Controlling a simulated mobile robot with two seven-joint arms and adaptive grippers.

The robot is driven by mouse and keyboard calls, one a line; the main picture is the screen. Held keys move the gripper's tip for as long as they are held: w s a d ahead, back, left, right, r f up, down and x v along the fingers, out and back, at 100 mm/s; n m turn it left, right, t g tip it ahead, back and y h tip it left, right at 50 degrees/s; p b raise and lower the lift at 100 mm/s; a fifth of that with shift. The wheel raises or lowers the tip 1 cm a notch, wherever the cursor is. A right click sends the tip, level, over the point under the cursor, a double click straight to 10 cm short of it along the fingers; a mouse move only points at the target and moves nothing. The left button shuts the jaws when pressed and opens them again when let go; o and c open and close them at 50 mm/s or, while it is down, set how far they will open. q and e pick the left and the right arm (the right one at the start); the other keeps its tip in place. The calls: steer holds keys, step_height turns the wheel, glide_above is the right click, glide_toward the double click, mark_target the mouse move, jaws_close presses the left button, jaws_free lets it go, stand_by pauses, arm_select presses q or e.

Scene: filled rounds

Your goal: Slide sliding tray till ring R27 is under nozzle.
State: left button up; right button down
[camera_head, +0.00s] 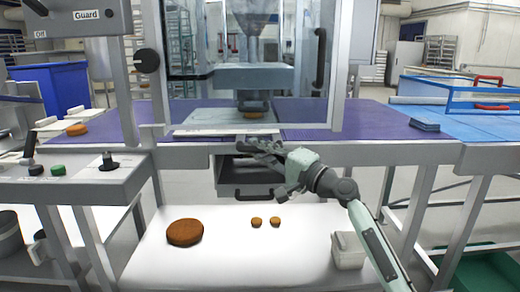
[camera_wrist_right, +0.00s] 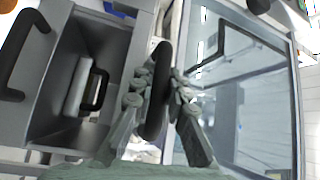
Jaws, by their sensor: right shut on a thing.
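The sliding tray (camera_head: 205,120) is a pale plate on the purple bench top, under the clear machine guard. The nozzle (camera_head: 252,98) hangs at the middle of the machine. A small brown round (camera_head: 254,115) sits just below it, on or over the tray; whether it touches the nozzle I cannot tell. No ring label can be read, so I cannot tell which ring is R27. My right gripper (camera_head: 264,148) is at the bench's front edge, in front of the tray. In the right wrist view its fingers (camera_wrist_right: 163,100) are closed on a dark handle (camera_wrist_right: 156,80). My left gripper is not in view.
An open grey drawer (camera_head: 245,182) with a black handle is below the gripper. A white lower shelf (camera_head: 215,260) holds a large brown round (camera_head: 185,232), two small ones and a white tub (camera_head: 348,250). A control panel (camera_head: 75,183) stands at left, a blue crate (camera_head: 460,95) at right.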

steer(key=shift+a, duration=0.2)
steer(key=c, duration=1.5)
jaws_free()
steer(key=shift+a, duration=0.15)
steer(key=shift+s+d+f, duration=0.1)
steer(key=shift+s+d, duration=0.2)
steer(key=shift+d, duration=0.25)
steer(key=v, duration=1.1)
